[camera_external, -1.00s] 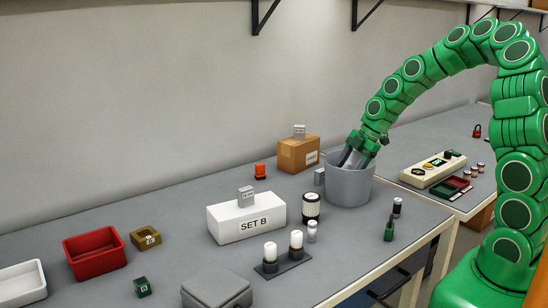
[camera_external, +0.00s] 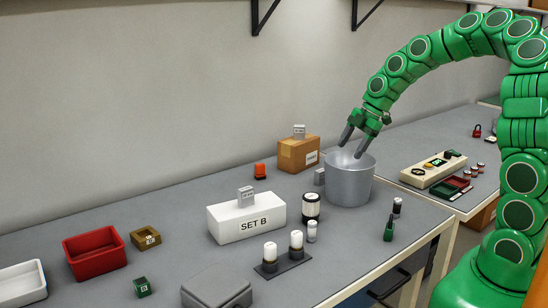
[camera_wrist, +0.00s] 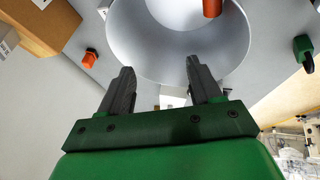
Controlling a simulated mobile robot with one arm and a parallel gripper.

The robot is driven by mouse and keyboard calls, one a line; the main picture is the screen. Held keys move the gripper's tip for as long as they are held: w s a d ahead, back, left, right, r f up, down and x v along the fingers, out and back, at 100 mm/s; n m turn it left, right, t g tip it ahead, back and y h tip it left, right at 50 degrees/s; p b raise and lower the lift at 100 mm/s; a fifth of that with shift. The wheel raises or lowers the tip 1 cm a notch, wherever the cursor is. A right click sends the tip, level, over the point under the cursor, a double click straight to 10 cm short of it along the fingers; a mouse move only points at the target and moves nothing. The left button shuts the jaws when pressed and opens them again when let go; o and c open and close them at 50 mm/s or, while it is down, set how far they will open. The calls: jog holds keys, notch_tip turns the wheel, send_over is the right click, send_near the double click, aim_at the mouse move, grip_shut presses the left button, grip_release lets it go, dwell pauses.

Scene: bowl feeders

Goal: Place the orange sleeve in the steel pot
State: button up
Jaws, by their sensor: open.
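The steel pot (camera_external: 349,187) stands upright on the grey table below my gripper. In the wrist view its wide pale interior (camera_wrist: 135,40) opens at the top of the picture. An orange cylinder, which looks like the orange sleeve (camera_wrist: 212,8), is inside the pot, cut off by the top edge; it is hidden in the external view. My gripper (camera_external: 354,145) is open just above the pot's rim, and its two fingers (camera_wrist: 160,68) are apart with nothing between them.
A cardboard box (camera_external: 298,155) and a small orange-red item (camera_external: 260,171) stand left of the pot. A black-and-white cylinder (camera_external: 311,207) and a green item (camera_external: 389,229) stand in front. A white box marked SET B (camera_external: 240,222) is farther left.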

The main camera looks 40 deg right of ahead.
dwell(0.3)
jog(key=s+a+r+m+g+h, duration=0.1)
jog(key=s+a+r+m, duration=0.2)
jog(key=s, duration=0.5)
jog(key=s+r+m+g+h, duration=0.15)
jog(key=s+m, duration=0.25)
jog(key=s, duration=0.5)
jog(key=s+a+r+m+g+h, duration=0.15)
jog(key=s+r+m, duration=0.25)
jog(key=s, duration=0.4)
jog(key=s+d+m, duration=0.1)
jog(key=s+m, duration=0.6)
jog(key=s, duration=0.6)
jog(key=shift+s+d+f+m+g+h, duration=0.25)
jog(key=shift+f+m+g+h, duration=0.05)
jog(key=shift+f, duration=0.05)
